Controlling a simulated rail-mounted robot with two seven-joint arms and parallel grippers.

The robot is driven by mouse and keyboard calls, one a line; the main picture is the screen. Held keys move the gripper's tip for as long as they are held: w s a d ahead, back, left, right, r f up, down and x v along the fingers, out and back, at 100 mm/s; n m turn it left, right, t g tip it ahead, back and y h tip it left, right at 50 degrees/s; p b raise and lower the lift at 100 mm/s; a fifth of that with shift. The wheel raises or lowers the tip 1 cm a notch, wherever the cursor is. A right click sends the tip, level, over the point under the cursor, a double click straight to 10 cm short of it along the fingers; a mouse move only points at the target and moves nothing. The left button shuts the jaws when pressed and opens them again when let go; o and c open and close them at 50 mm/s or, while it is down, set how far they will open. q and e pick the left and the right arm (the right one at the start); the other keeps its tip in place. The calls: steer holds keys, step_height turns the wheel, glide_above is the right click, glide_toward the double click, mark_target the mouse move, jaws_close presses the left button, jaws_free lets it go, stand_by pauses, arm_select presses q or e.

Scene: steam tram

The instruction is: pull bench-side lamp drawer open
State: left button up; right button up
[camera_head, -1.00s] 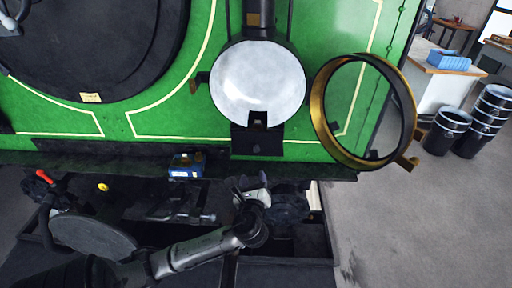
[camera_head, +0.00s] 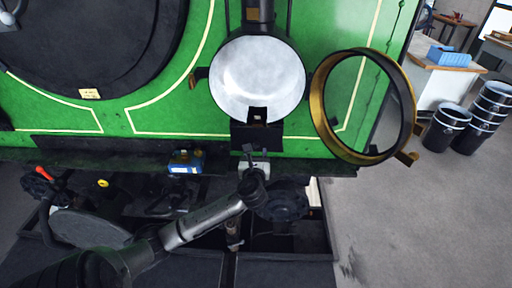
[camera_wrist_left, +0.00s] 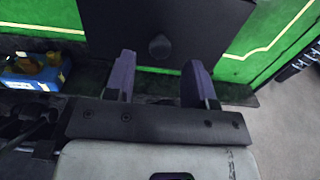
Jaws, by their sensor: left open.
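The lamp drawer (camera_head: 243,135) is a dark box under the round white lamp reflector (camera_head: 258,80) on the green tram front. In the left wrist view its black front (camera_wrist_left: 195,25) carries a round dark knob (camera_wrist_left: 160,47). The drawer looks closed. My left gripper (camera_head: 249,152) is just below the drawer. In the left wrist view its two fingers (camera_wrist_left: 157,68) are open and empty, one to each side of the knob and lower in the picture; contact with it does not show. My right gripper is in neither view.
The brass lamp ring (camera_head: 318,108) is swung open to the right of the reflector. A blue and yellow box (camera_head: 184,162) sits on the dark ledge left of my gripper. Black drums (camera_head: 447,128) stand on the floor at the right.

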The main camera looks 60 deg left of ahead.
mark_target(256, 146)
arm_select(q)
steer(key=shift+x, duration=1.9)
jaws_close()
